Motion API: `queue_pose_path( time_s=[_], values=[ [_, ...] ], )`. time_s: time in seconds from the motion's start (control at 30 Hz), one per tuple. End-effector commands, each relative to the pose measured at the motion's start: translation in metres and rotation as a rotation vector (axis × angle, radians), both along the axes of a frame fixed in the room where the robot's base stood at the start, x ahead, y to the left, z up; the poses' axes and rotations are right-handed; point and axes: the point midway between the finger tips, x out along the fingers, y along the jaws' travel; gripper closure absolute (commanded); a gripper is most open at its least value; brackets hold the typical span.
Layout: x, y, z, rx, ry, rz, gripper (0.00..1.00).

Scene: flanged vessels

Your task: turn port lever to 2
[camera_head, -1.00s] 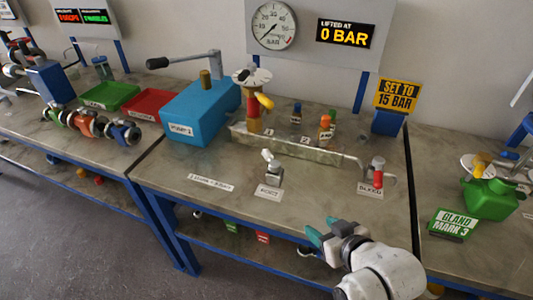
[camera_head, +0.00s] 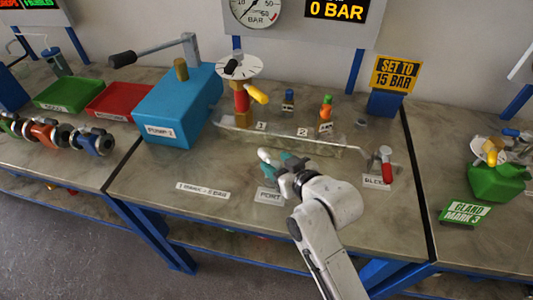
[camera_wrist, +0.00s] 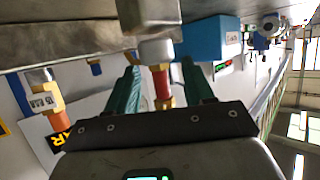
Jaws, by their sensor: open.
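The port lever (camera_head: 264,155) is a small pale-tipped lever on a metal block, behind the PORT label (camera_head: 269,196). My gripper (camera_head: 280,165) is at it, with its teal fingers open and hiding most of the block. In the wrist view the pale lever end (camera_wrist: 156,50) lies between the lines of my two green fingers (camera_wrist: 160,78), near their tips. I cannot tell whether a finger touches it. The plates marked 1 (camera_head: 261,126) and 2 (camera_head: 303,132) are behind the lever, with 2 to the right.
A metal rail (camera_head: 290,143) runs behind my gripper. A red-handled bleed valve (camera_head: 386,165) stands to the right. The blue pump (camera_head: 180,110) is on the left, beside a red and brass valve (camera_head: 242,100) with a yellow handle.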

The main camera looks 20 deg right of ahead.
Motion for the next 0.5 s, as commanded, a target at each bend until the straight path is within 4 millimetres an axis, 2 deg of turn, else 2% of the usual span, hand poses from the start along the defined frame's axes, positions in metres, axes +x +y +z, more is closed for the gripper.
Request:
queue_pose_path(
  time_s=[0.2, 0.5],
  values=[
    [0.032, 0.005, -0.013, 0.001, 0.001, 0.0, 0.48],
    [0.05, 0.007, -0.021, -0.001, 0.001, -0.001, 0.48]
  ],
)
